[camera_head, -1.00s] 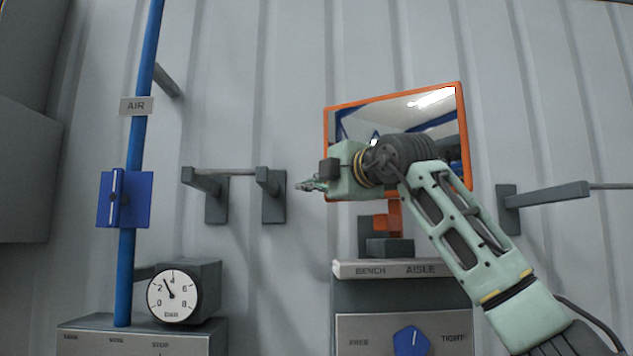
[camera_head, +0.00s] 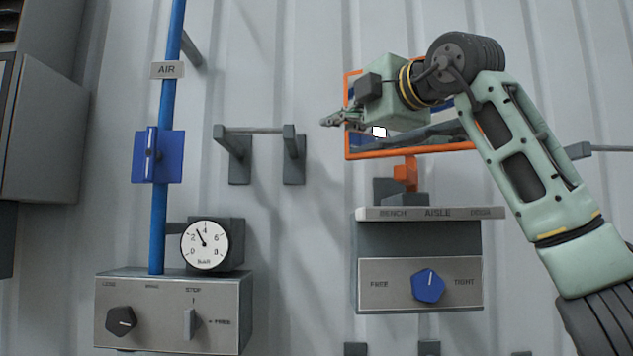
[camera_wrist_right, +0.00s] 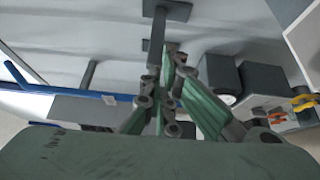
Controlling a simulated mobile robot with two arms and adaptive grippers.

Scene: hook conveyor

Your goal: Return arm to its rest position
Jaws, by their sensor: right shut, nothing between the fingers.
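My right arm comes in from the lower right in the head view, its forearm raised and its wrist bent to the left. My right gripper (camera_head: 332,119) points left, shut and empty, in front of the left side of the orange-framed mirror (camera_head: 420,151). In the right wrist view the green gripper fingers (camera_wrist_right: 165,95) are close together with nothing between them. The arm and wrist hide much of the mirror. My left gripper is not in view.
A bracketed rail (camera_head: 252,130) is on the wall left of the gripper. A blue pipe (camera_head: 167,100) with a blue valve plate (camera_head: 158,157) runs vertically further left. A gauge (camera_head: 205,245) sits above a knob panel (camera_head: 230,315). A blue-knob panel (camera_head: 385,285) is below the mirror.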

